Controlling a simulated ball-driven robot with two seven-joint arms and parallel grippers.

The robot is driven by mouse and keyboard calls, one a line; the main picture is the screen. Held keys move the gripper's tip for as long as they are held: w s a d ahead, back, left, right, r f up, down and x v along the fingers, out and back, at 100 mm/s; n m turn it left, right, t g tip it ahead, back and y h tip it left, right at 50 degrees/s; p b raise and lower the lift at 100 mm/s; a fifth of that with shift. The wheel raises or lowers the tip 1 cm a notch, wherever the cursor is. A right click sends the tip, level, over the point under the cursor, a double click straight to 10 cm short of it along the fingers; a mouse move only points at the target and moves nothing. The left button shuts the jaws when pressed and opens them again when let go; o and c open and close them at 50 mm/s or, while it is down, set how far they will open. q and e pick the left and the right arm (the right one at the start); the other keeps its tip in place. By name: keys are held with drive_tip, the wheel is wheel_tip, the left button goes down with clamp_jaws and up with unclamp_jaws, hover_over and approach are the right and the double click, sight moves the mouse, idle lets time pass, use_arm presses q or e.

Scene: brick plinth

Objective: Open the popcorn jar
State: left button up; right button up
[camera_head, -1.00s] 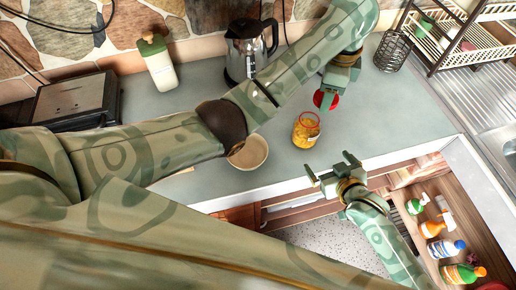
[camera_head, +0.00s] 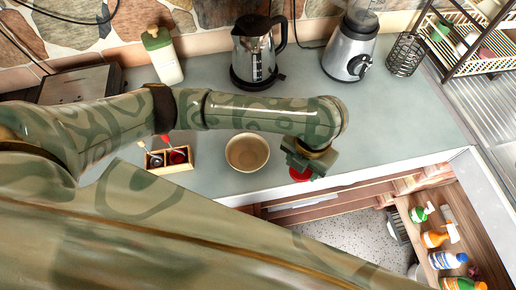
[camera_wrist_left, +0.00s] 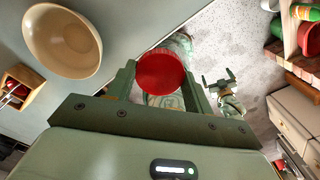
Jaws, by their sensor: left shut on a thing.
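My left gripper (camera_head: 300,168) is shut on a red round lid (camera_head: 300,174), held near the counter's front edge, right of the bowl. In the left wrist view the lid (camera_wrist_left: 161,72) sits between the two fingers of the left gripper (camera_wrist_left: 160,85). The popcorn jar's body does not show in either view now; it may be hidden behind my left arm or under the lid, I cannot tell which. My right gripper (camera_wrist_left: 219,78) shows in the left wrist view, fingers apart and empty, beyond the lid. It is not in the head view.
A tan bowl (camera_head: 247,153) and a small wooden box (camera_head: 168,168) with red-handled items stand on the counter (camera_head: 400,125). A kettle (camera_head: 254,55), a blender (camera_head: 350,50) and a wire basket (camera_head: 405,55) stand behind. An open drawer (camera_head: 425,208) with bottles is at right.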

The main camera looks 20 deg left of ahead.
sight(293, 176)
use_arm(q)
drive_tip(key=s+f+m, duration=0.1)
drive_tip(key=s+a+f+m, duration=0.1)
drive_tip(key=shift+s+a+f+m, duration=0.15)
drive_tip(key=shift+s+a+m, duration=0.05)
drive_tip(key=shift+s+m, duration=0.1)
drive_tip(key=w+a+f+b, duration=0.1)
drive_tip(key=w+a, duration=0.1)
drive_tip(key=w+a+f+b, duration=0.1)
drive_tip(key=w+a+f, duration=0.1)
drive_tip(key=w, duration=0.1)
drive_tip(key=w+a+f+b, duration=0.1)
drive_tip(key=w+f, duration=0.1)
drive_tip(key=w, duration=0.1)
drive_tip(key=shift+w+a+f+b, duration=0.25)
drive_tip(key=shift+a+b, duration=0.15)
drive_tip(key=shift+w+a+f+b, duration=0.6)
drive_tip(key=shift+w+a+f, duration=0.15)
drive_tip(key=shift+w+f, duration=0.25)
drive_tip(key=shift+w+a+f, duration=0.1)
drive_tip(key=shift+w+a, duration=0.05)
drive_tip(key=shift+w, duration=0.2)
use_arm(e)
drive_tip(key=s+f+g, duration=0.1)
drive_tip(key=s+f, duration=0.5)
drive_tip(key=shift+s+d, duration=0.2)
drive_tip(key=shift+d, duration=0.15)
drive_tip(key=shift+f, duration=0.1)
